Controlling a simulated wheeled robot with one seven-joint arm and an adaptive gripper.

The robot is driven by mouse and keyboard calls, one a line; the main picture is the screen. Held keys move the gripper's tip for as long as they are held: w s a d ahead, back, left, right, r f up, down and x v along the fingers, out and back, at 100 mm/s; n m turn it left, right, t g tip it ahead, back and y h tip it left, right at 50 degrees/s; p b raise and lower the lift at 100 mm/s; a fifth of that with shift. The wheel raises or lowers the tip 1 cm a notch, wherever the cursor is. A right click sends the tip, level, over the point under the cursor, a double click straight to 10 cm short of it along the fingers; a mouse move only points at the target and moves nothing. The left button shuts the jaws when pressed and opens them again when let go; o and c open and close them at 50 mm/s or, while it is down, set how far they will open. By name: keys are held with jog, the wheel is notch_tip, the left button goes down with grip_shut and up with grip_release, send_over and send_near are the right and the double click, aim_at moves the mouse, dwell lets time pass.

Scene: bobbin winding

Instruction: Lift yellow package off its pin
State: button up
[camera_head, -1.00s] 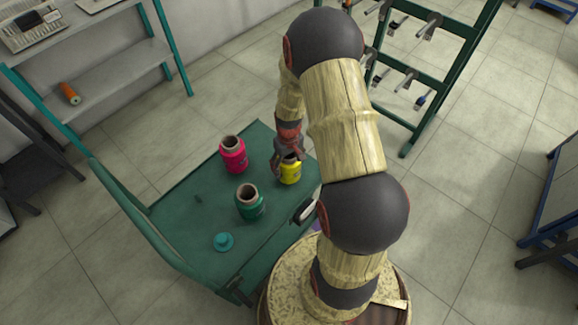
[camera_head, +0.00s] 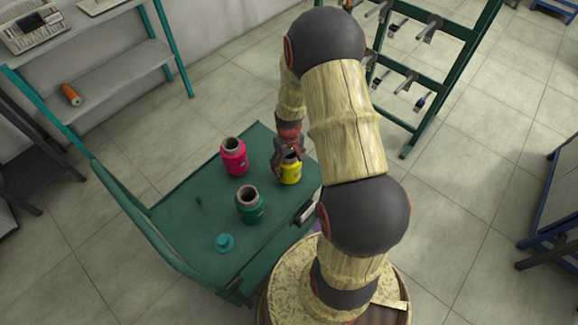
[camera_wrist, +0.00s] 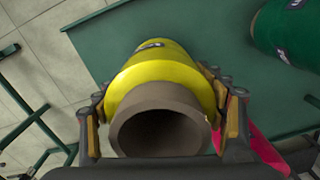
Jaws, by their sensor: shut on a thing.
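The yellow package (camera_head: 291,173) stands near the right back edge of the green cart top. My gripper (camera_head: 289,156) is above it, with its fingers down around its upper end. In the wrist view the yellow package (camera_wrist: 160,72) lies between the two fingers of my gripper (camera_wrist: 163,108), which is shut on it from both sides. The grey-brown open end of its tube faces the camera. The pin is hidden, and I cannot tell whether the package is clear of the cart top.
A pink package (camera_head: 235,157) and a green package (camera_head: 249,206) stand left of the yellow one on the green cart (camera_head: 190,220). A teal cap-like piece (camera_head: 225,242) lies near the front. A green rack (camera_head: 420,110) stands behind at right.

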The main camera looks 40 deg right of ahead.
jog(key=s+a+r+p, duration=0.1)
jog(key=s+r+p, duration=0.5)
jog(key=s+r, duration=0.5)
jog(key=s, duration=0.3)
jog(key=shift+r, duration=0.3)
jog(key=shift+w+a, duration=0.1)
jog(key=shift+w, duration=0.05)
